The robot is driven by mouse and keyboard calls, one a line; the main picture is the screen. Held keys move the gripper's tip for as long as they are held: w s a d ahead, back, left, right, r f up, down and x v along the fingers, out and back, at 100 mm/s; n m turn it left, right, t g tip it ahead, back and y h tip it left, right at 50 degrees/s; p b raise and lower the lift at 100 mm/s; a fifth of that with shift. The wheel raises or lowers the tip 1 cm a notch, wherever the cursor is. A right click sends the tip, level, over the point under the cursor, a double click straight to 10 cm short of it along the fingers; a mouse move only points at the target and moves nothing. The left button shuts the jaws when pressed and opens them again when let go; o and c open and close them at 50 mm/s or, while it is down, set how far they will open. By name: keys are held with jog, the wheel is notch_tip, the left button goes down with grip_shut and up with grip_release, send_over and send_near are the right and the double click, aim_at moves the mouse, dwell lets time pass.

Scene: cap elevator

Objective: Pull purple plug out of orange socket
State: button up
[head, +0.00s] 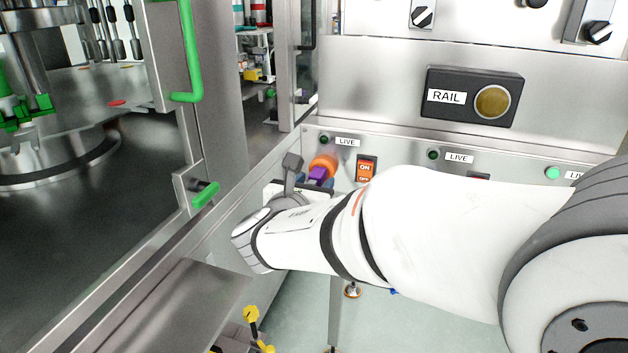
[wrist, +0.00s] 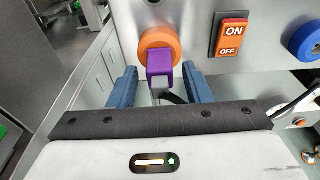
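The orange socket (head: 323,164) is on the lower steel panel in the head view, left of an orange switch. The purple plug (head: 317,175) sits at the socket, partly hidden by my gripper and arm. In the wrist view the purple plug (wrist: 159,66) is against the orange socket (wrist: 160,45), with its grey end toward me. My gripper (wrist: 159,88) has its two blue fingers apart, one on each side of the plug. Gaps show between the fingers and the plug. In the head view my gripper (head: 300,175) is mostly hidden by my wrist.
The orange ON/OFF switch (wrist: 231,36) is right of the socket. A blue socket (wrist: 306,40) is farther right. A steel frame with a green handle (head: 205,195) stands left of my arm. A RAIL button box (head: 474,97) is above.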

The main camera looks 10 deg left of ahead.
jog(key=c, duration=0.9)
jog(key=shift+s, duration=0.15)
jog(key=shift+s+a, duration=0.15)
jog(key=shift+s, duration=2.2)
